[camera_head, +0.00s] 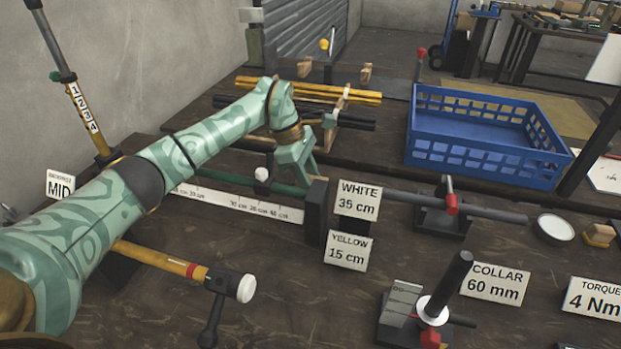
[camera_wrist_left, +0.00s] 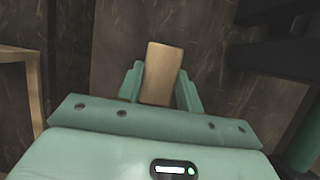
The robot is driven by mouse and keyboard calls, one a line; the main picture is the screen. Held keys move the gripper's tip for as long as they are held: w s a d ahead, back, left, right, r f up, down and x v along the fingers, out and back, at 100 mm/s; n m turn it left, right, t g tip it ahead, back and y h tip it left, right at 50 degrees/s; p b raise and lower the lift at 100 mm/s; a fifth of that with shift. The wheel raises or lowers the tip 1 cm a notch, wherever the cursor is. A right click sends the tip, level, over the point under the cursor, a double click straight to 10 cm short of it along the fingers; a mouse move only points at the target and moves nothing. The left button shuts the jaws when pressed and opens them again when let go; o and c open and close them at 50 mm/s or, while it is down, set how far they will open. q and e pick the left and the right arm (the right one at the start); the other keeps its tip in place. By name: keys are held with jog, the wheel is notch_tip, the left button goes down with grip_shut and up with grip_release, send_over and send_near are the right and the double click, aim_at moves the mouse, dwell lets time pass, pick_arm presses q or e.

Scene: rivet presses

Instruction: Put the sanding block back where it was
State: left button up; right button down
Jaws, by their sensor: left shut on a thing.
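The sanding block (camera_wrist_left: 162,75) appears in the left wrist view as a tan, wood-coloured block. It is between the two green fingers of my left gripper (camera_wrist_left: 160,85), which is shut on it. In the head view my left gripper (camera_head: 305,170) points down near the rack in the middle of the bench, beside the green rod. I cannot make out the held block there. The dark brown bench top shows beneath the block in the wrist view; I cannot tell its height. My right gripper is not in view.
A blue crate (camera_head: 490,158) stands at the back right. The white scale strip (camera_head: 240,204) and a dark upright block (camera_head: 316,212) are close to my left gripper. Yellow and black rods (camera_head: 330,92) lie behind it. A small tan block (camera_head: 599,235) sits at the far right.

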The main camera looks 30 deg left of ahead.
pick_arm(q)
jog(key=shift+r, duration=0.15)
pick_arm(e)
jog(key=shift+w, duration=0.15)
pick_arm(q)
jog(key=shift+f, duration=0.2)
jog(key=o, duration=0.9)
jog(key=p+v, duration=0.4)
jog(key=v, duration=0.8)
jog(key=shift+r, duration=0.2)
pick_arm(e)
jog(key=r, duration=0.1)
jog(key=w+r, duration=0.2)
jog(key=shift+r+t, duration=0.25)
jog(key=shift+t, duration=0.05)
